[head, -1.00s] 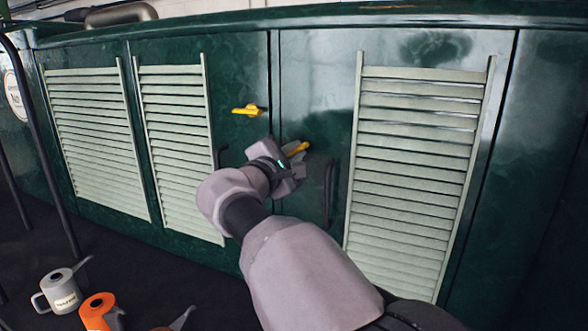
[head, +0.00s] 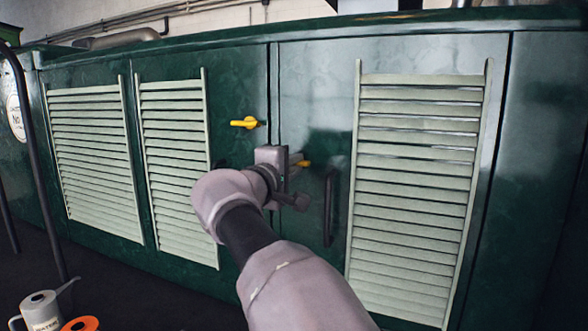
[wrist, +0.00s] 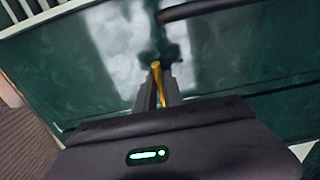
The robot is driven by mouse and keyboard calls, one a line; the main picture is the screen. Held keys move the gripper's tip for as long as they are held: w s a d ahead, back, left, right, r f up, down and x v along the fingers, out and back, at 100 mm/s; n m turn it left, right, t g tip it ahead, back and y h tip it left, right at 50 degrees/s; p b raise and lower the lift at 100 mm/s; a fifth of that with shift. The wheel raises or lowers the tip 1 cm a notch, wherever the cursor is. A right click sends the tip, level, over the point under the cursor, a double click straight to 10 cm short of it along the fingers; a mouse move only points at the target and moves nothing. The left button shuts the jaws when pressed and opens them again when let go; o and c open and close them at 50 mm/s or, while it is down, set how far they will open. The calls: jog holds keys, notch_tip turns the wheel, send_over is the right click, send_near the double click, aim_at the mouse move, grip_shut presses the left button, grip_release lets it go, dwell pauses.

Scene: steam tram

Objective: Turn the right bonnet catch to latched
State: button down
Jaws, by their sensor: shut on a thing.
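The right bonnet catch (head: 303,163) is a small yellow lever on the dark green right-hand door, just right of the door seam. A second yellow catch (head: 244,122) lies level on the left-hand door, up and left of my gripper, and is untouched.
A black handle (head: 329,207) stands upright right of my gripper, close to it. Pale louvred panels (head: 415,190) flank the doors. A black rail (head: 38,170) runs down the left. A grey can (head: 41,310) and an orange item (head: 82,324) are at lower left.

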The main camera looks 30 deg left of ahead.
dwell(0.4)
jog(key=c, duration=1.5)
grip_release()
jog(key=shift+o, duration=0.2)
jog(key=s+d, duration=0.2)
jog(key=s, duration=1.5)
jog(key=shift+s+p, duration=0.15)
jog(key=shift+p, duration=0.2)
